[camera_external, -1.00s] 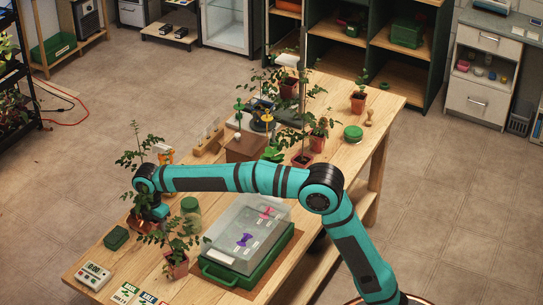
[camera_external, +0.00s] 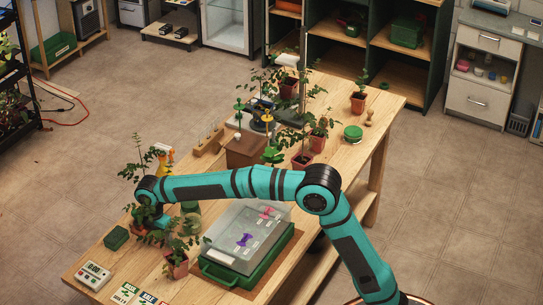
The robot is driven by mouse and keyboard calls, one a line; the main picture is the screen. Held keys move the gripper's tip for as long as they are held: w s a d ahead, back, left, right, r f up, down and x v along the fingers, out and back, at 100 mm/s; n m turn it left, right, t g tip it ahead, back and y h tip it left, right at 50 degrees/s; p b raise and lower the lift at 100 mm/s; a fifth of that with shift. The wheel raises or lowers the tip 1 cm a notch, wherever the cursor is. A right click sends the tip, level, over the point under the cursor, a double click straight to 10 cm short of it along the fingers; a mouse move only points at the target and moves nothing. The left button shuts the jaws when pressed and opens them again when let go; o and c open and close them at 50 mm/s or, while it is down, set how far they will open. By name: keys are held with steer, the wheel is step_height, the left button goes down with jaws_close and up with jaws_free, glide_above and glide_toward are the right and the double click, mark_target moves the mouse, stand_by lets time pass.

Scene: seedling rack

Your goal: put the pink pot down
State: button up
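My gripper (camera_external: 152,226) points down at the table's left part, below my black wrist joint. A leafy plant shows around it, and its reddish pot (camera_external: 139,232) is mostly hidden by leaves and my gripper. I cannot tell whether the fingers are closed on this pot or whether it touches the table. No pot stands out as clearly pink. A small pink shape (camera_external: 267,212) shows at the clear lid of the green case.
The wooden table (camera_external: 345,160) holds a green case (camera_external: 228,277), a potted plant (camera_external: 177,266) close in front of my gripper, a glass jar (camera_external: 191,213), a green box (camera_external: 116,237) and a timer (camera_external: 94,276). More potted plants stand farther back.

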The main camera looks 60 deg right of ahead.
steer(key=shift+r, duration=0.1)
step_height(320, 180, up, 12)
steer(key=shift+f, duration=0.1)
stand_by(0.7)
